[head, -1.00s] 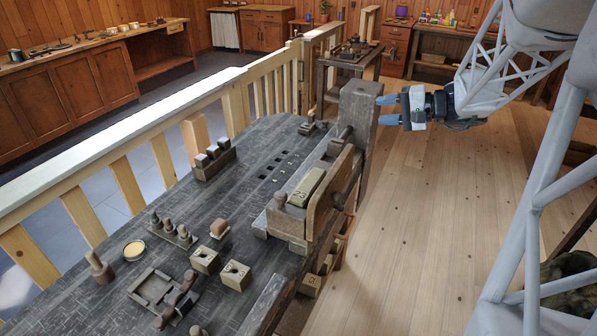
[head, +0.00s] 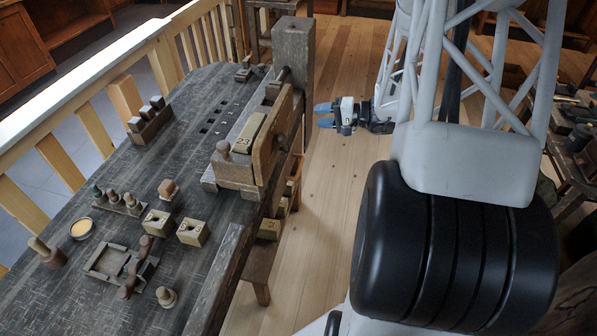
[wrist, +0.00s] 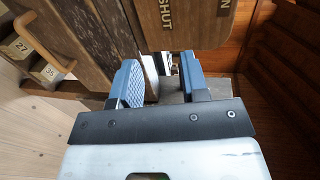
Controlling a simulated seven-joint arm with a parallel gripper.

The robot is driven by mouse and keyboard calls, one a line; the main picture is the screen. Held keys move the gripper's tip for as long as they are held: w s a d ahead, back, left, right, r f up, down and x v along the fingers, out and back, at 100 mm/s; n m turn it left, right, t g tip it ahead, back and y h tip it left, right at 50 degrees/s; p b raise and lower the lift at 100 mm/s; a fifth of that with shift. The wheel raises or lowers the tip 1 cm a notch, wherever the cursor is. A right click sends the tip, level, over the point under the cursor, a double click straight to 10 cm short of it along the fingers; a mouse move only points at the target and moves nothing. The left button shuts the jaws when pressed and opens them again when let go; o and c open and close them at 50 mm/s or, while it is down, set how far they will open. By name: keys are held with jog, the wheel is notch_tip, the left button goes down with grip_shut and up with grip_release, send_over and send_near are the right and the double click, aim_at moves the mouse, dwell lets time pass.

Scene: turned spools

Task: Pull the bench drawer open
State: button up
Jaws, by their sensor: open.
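My gripper (head: 325,115) is open and empty, to the right of the bench (head: 95,290) and pointing at its side. In the wrist view its two blue fingers (wrist: 162,82) stand apart with a gap between them. Under the bench edge, pale box-like fronts with tags (head: 268,229) stick out on the right side. In the wrist view a bent wooden handle (wrist: 45,43) is at upper left, beside pale tagged blocks (wrist: 18,48). The fingers do not touch the handle. Whether this handle belongs to the bench drawer, I cannot tell.
A wooden vise (head: 262,150) with a block marked 23 projects from the bench near my gripper. A wooden board marked SHUT (wrist: 185,15) lies ahead of the fingers in the wrist view. Small turned pieces and blocks cover the benchtop. The floor (head: 335,190) right of the bench is open.

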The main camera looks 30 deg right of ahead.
send_near(299, 170)
jog(key=shift+w+a+f, duration=0.6)
jog(key=shift+w+a, duration=0.15)
jog(key=shift+w, duration=0.1)
jog(key=shift+a, duration=0.1)
jog(key=shift+x, duration=3.85)
jog(key=shift+c, duration=0.4)
grip_shut()
